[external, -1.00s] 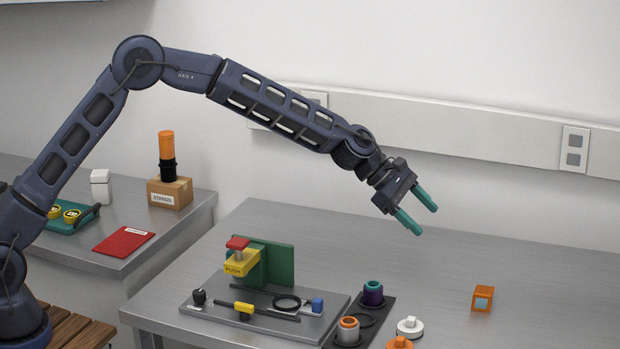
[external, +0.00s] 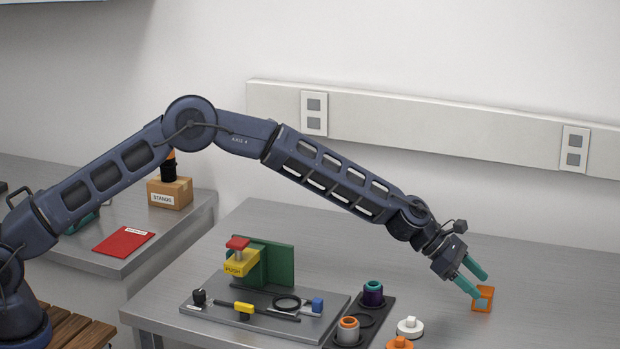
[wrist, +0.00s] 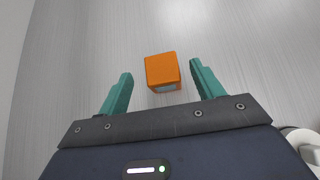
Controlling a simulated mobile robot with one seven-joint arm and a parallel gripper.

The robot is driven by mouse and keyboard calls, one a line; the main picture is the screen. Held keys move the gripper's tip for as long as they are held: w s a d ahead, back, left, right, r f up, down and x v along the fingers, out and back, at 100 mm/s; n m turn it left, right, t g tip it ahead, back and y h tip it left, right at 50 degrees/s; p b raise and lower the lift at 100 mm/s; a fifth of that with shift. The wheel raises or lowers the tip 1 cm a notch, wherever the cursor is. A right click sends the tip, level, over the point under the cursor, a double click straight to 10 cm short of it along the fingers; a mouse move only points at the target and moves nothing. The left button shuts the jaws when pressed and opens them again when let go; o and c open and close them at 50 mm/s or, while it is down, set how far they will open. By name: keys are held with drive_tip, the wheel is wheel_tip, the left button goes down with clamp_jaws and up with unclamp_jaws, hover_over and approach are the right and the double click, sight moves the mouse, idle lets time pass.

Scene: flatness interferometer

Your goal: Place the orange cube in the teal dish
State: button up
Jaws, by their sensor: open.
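The orange cube (external: 484,305) sits on the grey table at the right in the external view, with a pale blue patch on one side. It also shows in the wrist view (wrist: 162,71), just beyond and between my fingertips. My gripper (external: 482,286) is open, with teal fingers tilted downward close to the cube; in the wrist view the fingers (wrist: 160,70) stand apart on either side of it. One finger partly covers the cube in the external view. I cannot tell whether a finger touches it.
A grey plate with a yellow push fixture (external: 242,262) lies left. Table behind the cube is clear.

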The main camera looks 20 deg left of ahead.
sight(484, 289)
drive_tip(key=shift+x, duration=2.7)
drive_tip(key=shift+f, duration=0.1)
drive_tip(key=shift+c, duration=0.4)
drive_tip(key=c, duration=1.2)
drive_tip(key=shift+o, duration=0.2)
wheel_tip(484, 289, up, 18)
